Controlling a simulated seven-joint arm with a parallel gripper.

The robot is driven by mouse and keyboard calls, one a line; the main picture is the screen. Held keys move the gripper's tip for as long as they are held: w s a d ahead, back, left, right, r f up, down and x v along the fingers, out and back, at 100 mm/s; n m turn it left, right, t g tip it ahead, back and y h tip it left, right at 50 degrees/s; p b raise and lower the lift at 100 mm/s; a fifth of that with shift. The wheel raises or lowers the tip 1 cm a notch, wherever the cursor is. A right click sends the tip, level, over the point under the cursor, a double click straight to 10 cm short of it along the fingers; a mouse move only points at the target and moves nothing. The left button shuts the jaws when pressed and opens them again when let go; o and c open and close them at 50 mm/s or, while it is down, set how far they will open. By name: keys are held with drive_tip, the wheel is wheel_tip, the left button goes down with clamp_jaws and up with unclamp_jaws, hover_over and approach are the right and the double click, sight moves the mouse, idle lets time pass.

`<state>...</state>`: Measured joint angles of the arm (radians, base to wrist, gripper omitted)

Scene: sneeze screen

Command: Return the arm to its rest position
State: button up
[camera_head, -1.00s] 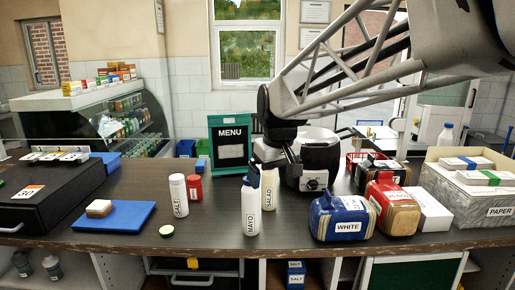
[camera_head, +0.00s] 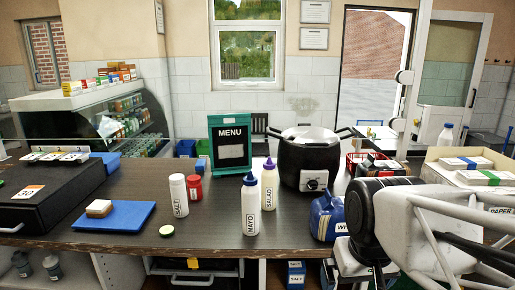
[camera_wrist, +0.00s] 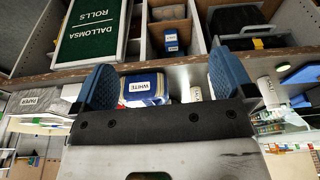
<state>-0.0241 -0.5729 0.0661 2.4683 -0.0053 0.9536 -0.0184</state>
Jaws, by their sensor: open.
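My gripper (camera_wrist: 160,66) shows in the wrist view with its two blue fingers wide apart and nothing between them. In the head view my arm is folded low at the right front, over the counter's edge, and the fingers cannot be made out there. The white-labelled blue bread pack (camera_head: 327,217) is partly hidden behind my arm. It also shows in the wrist view (camera_wrist: 143,91), beyond the fingers.
The mayo bottle (camera_head: 250,208) and salad bottle (camera_head: 268,187) stand upright mid-counter, left of the pack. Behind are a black pot (camera_head: 308,163) and a menu board (camera_head: 230,146). A paper box (camera_head: 437,160) is at right. The counter's front centre (camera_head: 205,228) is clear.

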drive_tip(key=shift+m, duration=0.4)
drive_tip(key=s+f, duration=0.1)
drive_tip(key=s+d+f, duration=0.1)
drive_tip(key=s, duration=0.1)
drive_tip(key=shift+s+f, duration=0.15)
drive_tip(key=shift+s, duration=0.15)
